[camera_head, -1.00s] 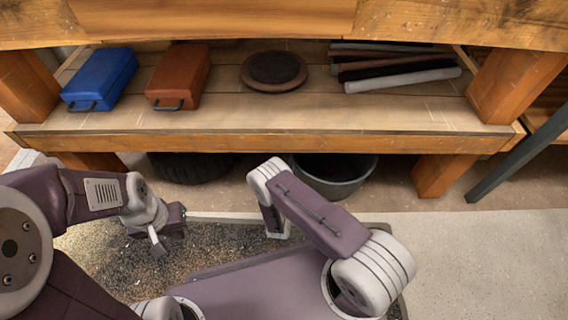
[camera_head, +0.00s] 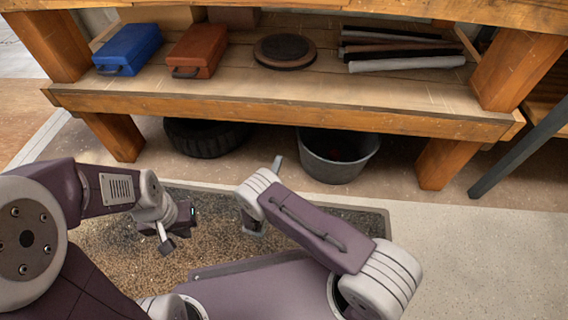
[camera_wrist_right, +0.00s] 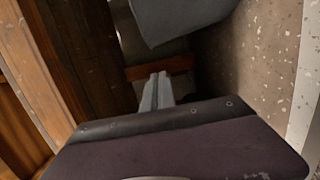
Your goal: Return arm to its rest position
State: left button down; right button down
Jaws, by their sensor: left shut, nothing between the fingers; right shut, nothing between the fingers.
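My left gripper (camera_head: 166,245) hangs low over the speckled mat at the left, fingers shut and empty. My right arm is folded in the middle of the head view. The right gripper (camera_head: 278,163) is mostly hidden behind its own arm link; only a grey finger part shows, near the bucket. In the right wrist view, the right gripper's fingers (camera_wrist_right: 157,90) are closed together with nothing between them.
A wooden shelf (camera_head: 290,112) holds a blue case (camera_head: 130,48), a brown case (camera_head: 197,50), a round dark disc (camera_head: 285,50) and several rods (camera_head: 405,62). Beneath are a tire (camera_head: 205,138) and a grey bucket (camera_head: 338,160). The floor at right is clear.

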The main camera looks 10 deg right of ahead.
jog(key=shift+s+a, duration=0.1)
jog(key=s+d+r+m+g+h+p, duration=0.2)
jog(key=d+r+m+g+h+p, duration=0.15)
jog(key=d+r+g+p, duration=0.4)
jog(key=s+d+r+m+g+y+p, duration=0.3)
jog(key=s+r+g+p, duration=0.15)
jog(key=s+r, duration=0.5)
jog(key=s+d+r+m+g+y+p, duration=0.2)
jog(key=s+d+r+m+g+p, duration=0.15)
jog(key=s+r+g, duration=0.45)
jog(key=s+a+r+m+t+y+p, duration=0.1)
jog(key=s+a+r+t+y+p, duration=0.3)
jog(key=r, duration=0.3)
jog(key=s+a+r+m+t+y+p, duration=0.2)
jog(key=s+a+r+y+p, duration=0.1)
jog(key=r+p, duration=0.4)
notch_tip(320, 180, up, 36)
jog(key=p, duration=3.4)
jog(key=shift+w+r+g, duration=0.15)
jog(key=shift+w+g, duration=0.05)
jog(key=shift+g, duration=0.1)
